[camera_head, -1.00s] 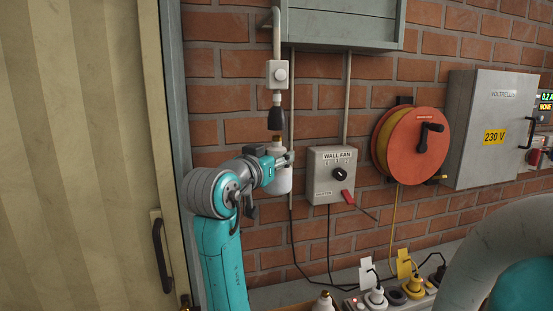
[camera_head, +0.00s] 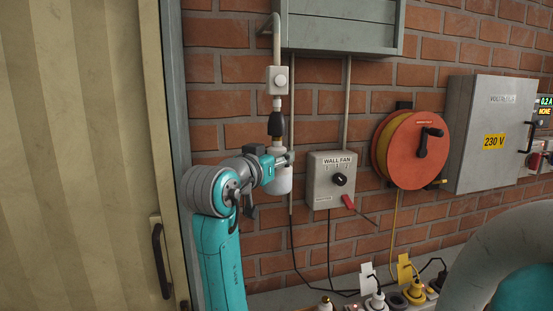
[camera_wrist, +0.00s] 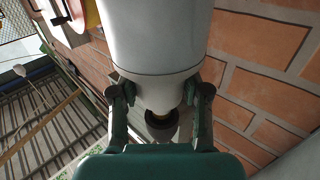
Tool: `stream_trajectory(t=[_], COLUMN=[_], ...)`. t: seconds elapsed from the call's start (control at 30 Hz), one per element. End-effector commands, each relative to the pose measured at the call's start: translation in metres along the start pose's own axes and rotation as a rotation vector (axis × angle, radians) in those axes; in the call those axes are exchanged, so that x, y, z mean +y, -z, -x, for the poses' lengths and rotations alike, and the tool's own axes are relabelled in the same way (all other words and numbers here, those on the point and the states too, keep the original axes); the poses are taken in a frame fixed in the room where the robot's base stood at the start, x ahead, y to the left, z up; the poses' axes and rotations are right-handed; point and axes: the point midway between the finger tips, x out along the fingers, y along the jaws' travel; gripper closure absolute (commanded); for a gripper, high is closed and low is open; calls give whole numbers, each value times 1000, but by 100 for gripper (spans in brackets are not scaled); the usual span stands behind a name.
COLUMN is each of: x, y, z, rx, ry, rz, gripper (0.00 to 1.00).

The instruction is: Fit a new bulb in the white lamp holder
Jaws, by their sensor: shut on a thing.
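My gripper (camera_head: 284,159) is shut on the neck of a white bulb (camera_head: 279,184), directly under the holder. The bulb is upright, cap up, and its cap (camera_head: 275,124) meets or nearly meets the holder's mouth; I cannot tell how far it sits inside. In the wrist view, the bulb's white body (camera_wrist: 157,38) fills the top, my gripper's fingers (camera_wrist: 160,112) flank its neck, and a dark round holder (camera_wrist: 162,127) lies beyond the cap.
Another bulb (camera_head: 326,304) shows at the bottom edge, by a power strip with plugs (camera_head: 375,301). The wall fan box (camera_head: 333,181) is just right of my gripper. A red cable reel (camera_head: 412,150) and grey cabinet (camera_head: 493,130) stand further right. A door (camera_head: 90,150) is at left.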

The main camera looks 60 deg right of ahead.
Motion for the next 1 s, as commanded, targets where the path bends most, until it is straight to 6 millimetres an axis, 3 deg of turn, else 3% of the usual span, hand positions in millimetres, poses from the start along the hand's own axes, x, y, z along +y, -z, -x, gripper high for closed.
stream_trajectory(t=[1.0], x=[0], y=[11], z=[0], rx=[0], ry=[0], rz=[0], gripper=[88])
